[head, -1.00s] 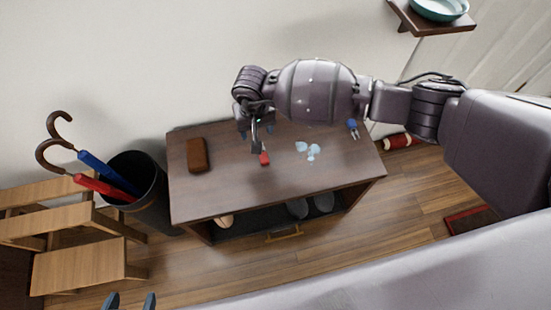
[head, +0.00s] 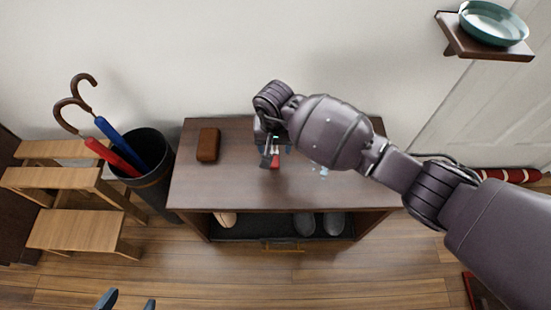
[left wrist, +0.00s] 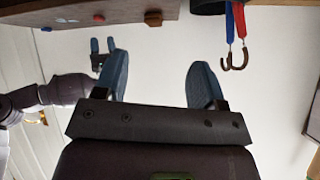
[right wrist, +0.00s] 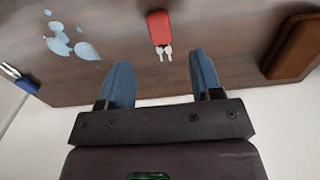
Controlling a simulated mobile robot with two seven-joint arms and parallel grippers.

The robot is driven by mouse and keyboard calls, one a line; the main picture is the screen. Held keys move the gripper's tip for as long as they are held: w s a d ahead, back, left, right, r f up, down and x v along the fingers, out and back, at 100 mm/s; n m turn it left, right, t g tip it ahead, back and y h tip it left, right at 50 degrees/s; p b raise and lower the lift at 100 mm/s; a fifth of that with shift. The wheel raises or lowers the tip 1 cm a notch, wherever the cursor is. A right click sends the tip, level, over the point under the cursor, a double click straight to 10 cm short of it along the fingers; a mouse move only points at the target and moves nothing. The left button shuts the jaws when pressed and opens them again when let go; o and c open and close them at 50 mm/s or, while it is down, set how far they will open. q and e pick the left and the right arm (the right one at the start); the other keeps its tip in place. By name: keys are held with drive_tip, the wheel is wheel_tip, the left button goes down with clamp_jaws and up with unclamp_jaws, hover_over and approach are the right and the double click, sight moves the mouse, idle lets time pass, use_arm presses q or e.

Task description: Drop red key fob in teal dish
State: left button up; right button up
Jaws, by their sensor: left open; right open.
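The red key fob (head: 275,162) lies on the dark wooden table, partly hidden by my right gripper (head: 271,152) in the head view. In the right wrist view the fob (right wrist: 158,27) shows whole, with its silver keys pointing towards my open, empty right gripper (right wrist: 161,82). The fob is beyond the fingertips, not between them. The teal dish (head: 493,22) stands on a small wall shelf at the upper right; I see nothing in it. My left gripper (head: 127,302) is open and empty at the bottom left, away from the table.
An umbrella bin (head: 158,180) and a wooden step stool (head: 75,230) stand at left. Shoes (head: 304,224) sit under the table.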

sight(275, 160)
wheel_tip(275, 160, down, 2)
drive_tip(key=shift+f, duration=0.1)
wheel_tip(275, 160, down, 4)
drive_tip(key=b, duration=0.2)
drive_tip(key=shift+s+f+b, duration=0.15)
drive_tip(key=shift+f+b, duration=0.05)
drive_tip(key=shift+b, duration=0.1)
drive_tip(key=shift+f, duration=0.25)
use_arm(q)
drive_tip(key=shift+a+n+t, duration=0.3)
drive_tip(key=shift+t, duration=0.3)
use_arm(e)
drive_tip(key=shift+r, duration=0.1)
drive_tip(key=c, duration=1.1)
drive_tip(key=shift+r, duration=0.15)
